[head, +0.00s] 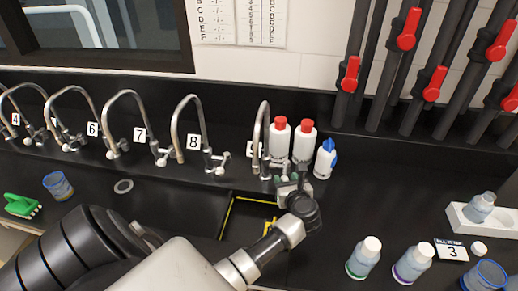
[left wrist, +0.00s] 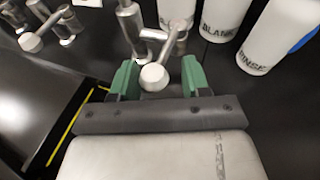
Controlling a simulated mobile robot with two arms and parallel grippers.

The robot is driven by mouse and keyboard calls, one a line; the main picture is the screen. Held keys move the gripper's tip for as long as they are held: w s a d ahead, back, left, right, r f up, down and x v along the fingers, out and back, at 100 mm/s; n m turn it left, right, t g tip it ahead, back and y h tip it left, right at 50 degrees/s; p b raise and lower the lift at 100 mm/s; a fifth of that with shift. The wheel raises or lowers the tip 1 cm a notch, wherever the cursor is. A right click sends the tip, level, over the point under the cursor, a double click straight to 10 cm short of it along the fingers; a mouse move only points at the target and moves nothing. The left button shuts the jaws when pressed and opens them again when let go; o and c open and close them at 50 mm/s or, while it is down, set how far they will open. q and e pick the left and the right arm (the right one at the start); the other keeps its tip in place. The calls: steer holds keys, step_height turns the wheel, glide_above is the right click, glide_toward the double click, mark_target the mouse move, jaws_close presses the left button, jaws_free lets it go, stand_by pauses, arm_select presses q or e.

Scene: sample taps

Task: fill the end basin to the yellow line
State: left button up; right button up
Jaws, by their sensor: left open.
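The end basin (head: 228,214) is a dark sunken basin with a yellow line (head: 231,208) along its inner wall. My arm covers much of it, and I cannot make out a water level. The curved steel end tap (head: 262,130) stands behind it; no stream shows. My left gripper (head: 287,177) is at this tap. In the left wrist view its green fingers (left wrist: 157,78) are open, one on each side of the tap's lever with its round pale knob (left wrist: 154,77). I cannot tell whether they touch it. My right gripper is not in view.
White bottles (head: 303,142) with red caps and a blue-topped bottle (head: 325,158) stand close right of the tap. Other numbered taps (head: 186,130) line the left. Capped sample bottles (head: 363,258) stand at front right. The counter between is clear.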

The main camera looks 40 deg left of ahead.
arm_select(q)
steer(key=shift+w+d+f+b, duration=0.1)
steer(key=shift+w+d+b, duration=0.8)
steer(key=shift+w, duration=0.25)
steer(key=shift+w+d+f+b, duration=0.1)
steer(key=shift+w+d+b, duration=0.6)
steer(key=shift+w+b, duration=0.35)
steer(key=shift+w+d+r, duration=0.1)
steer(key=shift+w, duration=0.1)
stand_by(5.6)
